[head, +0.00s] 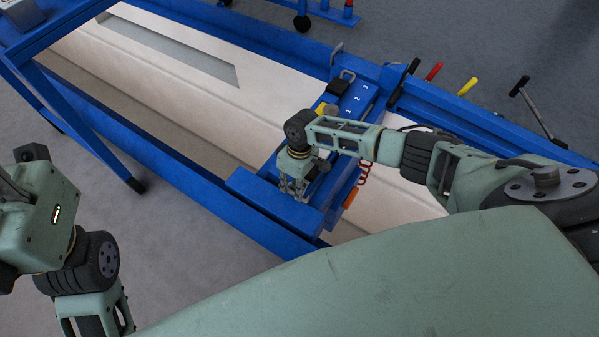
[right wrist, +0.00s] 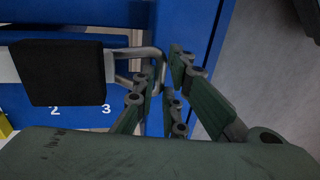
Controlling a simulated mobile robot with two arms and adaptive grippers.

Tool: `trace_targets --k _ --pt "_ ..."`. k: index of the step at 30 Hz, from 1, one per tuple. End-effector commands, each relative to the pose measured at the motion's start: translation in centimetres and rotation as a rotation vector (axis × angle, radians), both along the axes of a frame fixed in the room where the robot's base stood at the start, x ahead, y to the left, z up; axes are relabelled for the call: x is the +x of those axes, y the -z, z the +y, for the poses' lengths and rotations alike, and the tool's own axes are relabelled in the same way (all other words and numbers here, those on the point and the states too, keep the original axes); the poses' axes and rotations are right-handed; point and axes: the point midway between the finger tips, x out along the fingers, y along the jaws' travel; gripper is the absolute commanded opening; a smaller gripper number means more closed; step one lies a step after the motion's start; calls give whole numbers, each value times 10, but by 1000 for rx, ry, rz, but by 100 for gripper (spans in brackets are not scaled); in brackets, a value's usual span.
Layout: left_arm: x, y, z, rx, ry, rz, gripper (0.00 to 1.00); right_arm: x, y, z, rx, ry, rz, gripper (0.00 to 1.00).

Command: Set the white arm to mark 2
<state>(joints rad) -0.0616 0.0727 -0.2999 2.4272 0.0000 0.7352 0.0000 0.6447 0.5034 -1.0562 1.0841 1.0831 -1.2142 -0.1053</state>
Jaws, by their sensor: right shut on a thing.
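In the right wrist view the white arm (right wrist: 8,67) is a pale bar with a black block (right wrist: 62,72) on it and a bent metal loop handle (right wrist: 140,52) at its right end. The black block appears directly above mark 2 (right wrist: 55,111); mark 3 (right wrist: 106,109) lies below the block's right edge. My right gripper (right wrist: 165,88) is shut on the loop handle. In the head view my right gripper (head: 293,187) points down at the near end of the blue frame and hides the handle. My left gripper's fingers are out of view.
Marks 1, 2 and 3 show on a blue strip (head: 357,98) farther back, near a yellow block (head: 325,109). Red, yellow and black levers (head: 467,86) stand along the far rail. A blue beam (head: 95,145) stands at the left.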

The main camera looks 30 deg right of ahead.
Motion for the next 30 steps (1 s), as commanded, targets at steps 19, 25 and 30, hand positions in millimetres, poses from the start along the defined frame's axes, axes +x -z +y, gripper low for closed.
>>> trace_targets --k 19,25,30 --pt "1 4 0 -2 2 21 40 -3 0 7 1 0 -3 27" --pt "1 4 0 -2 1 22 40 -3 0 6 -1 0 -2 27" --pt "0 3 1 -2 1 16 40 -2 -5 5 0 1 -4 27"
